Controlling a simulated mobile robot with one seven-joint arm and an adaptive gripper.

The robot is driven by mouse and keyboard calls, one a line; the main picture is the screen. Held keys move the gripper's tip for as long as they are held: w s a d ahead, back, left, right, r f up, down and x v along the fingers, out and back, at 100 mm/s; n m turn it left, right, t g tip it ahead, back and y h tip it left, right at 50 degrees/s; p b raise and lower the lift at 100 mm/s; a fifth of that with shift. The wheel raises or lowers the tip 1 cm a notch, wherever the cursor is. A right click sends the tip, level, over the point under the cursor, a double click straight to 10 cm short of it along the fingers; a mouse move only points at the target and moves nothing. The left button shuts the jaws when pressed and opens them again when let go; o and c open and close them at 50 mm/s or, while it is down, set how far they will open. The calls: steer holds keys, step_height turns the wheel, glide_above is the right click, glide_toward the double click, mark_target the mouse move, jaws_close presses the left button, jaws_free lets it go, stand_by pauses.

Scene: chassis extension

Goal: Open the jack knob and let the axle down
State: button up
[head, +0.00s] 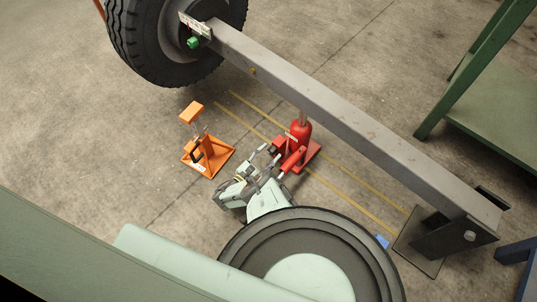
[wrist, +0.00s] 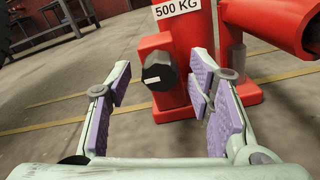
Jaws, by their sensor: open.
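The red jack (head: 300,133) stands on the floor under the grey axle beam (head: 345,120), its ram reaching up to the beam. In the wrist view the jack body (wrist: 178,55) bears a "500 KG" label. The black jack knob (wrist: 159,72) sticks out low on its front, with a pale mark on its face. My gripper (wrist: 163,90) is open, its purple-padded fingers spread on either side of the knob, with nothing held. In the head view my gripper (head: 268,160) is beside the jack, and the knob is hidden there.
An orange axle stand (head: 207,154) with a black handle stands left of the jack. A large tyre (head: 135,45) is on the beam's far end. A green bench (head: 490,125) stands at right. A red cylinder arm (wrist: 275,22) juts out right of the knob. Yellow lines mark the floor.

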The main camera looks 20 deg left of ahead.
steer(key=shift+w, duration=0.15)
jaws_close()
stand_by(0.6)
